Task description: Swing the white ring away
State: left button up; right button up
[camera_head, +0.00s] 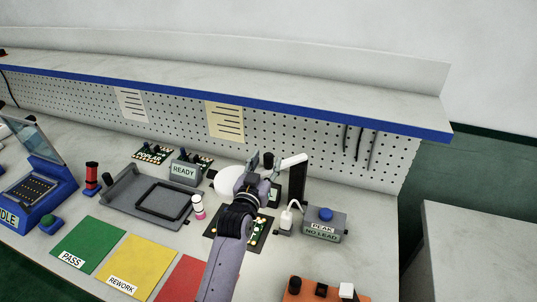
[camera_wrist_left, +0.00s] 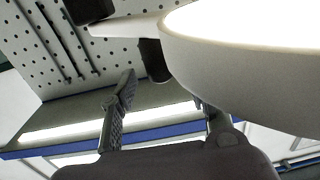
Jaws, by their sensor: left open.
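The white ring (camera_head: 227,181) is partly hidden behind my left gripper and arm in the head view. A white arm (camera_head: 293,161) on a black post (camera_head: 297,182) stands just right of the gripper. In the left wrist view the white ring (camera_wrist_left: 240,82) fills the upper right, close to the camera, with its lit face showing. My left gripper (camera_head: 261,161) is open, with its fingers apart and nothing seen between them. In the left wrist view one finger of the gripper (camera_wrist_left: 163,98) is beside the ring's rim; I cannot tell whether they touch. My right gripper is out of view.
A dark board (camera_head: 257,241) lies under my left arm. A grey box with a blue button (camera_head: 325,225) stands to the right, and a white-capped bottle (camera_head: 198,207) to the left. The pegboard (camera_head: 275,135) rises behind. A grey tray (camera_head: 125,194) lies further left.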

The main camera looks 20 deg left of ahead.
pick_arm(q)
jog(key=shift+w, duration=1.4)
jog(key=c, duration=0.4)
grip_shut()
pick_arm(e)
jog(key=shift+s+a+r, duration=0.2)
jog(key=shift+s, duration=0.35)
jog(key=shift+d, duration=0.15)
